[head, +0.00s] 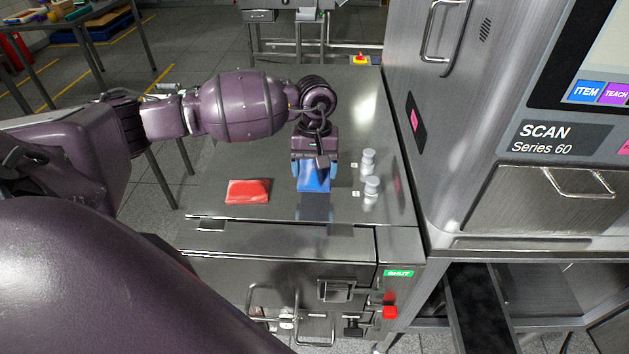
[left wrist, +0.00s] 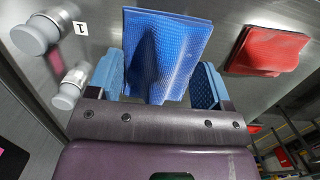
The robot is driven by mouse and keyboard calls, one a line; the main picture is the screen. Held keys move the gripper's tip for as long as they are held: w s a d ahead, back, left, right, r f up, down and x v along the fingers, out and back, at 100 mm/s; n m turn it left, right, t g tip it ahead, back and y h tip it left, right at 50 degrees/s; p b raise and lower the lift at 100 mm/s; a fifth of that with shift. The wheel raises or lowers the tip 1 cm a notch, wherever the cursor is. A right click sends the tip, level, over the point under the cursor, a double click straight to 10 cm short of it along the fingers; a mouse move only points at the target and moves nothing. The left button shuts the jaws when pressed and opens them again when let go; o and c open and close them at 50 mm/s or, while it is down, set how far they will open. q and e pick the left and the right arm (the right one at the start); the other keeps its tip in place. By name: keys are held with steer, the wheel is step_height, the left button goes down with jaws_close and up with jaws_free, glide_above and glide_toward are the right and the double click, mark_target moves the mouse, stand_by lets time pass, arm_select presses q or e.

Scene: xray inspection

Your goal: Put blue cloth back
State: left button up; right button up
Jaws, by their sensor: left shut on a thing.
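The blue cloth (head: 314,181) is a folded, textured piece at my left gripper (head: 314,172), over the steel worktop (head: 270,211). In the left wrist view the cloth (left wrist: 172,45) lies between the two blue finger pads of the gripper (left wrist: 157,75). The left gripper is shut on the cloth. I cannot tell whether the cloth's underside touches the worktop. My right gripper is not in view.
A red cloth (head: 248,191) lies left of the blue one. Two grey knobs (head: 368,160) stand to the right, beside small number labels. The tall scanner cabinet (head: 480,100) bounds the worktop's right side. The worktop's front left is clear.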

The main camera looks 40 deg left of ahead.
mark_target(315, 182)
arm_select(q)
steer(key=shift+f, duration=2.35)
steer(key=shift+f, duration=0.2)
steer(key=o, duration=0.9)
steer(key=shift+r, duration=0.1)
steer(key=shift+r, duration=0.15)
steer(key=r, duration=0.4)
steer(key=w+r, duration=0.1)
steer(key=r, duration=0.3)
steer(key=r+b, duration=0.1)
steer(key=r, duration=0.3)
steer(key=shift+w+a, duration=0.15)
steer(key=shift+a, duration=0.25)
steer(key=shift+f, duration=0.1)
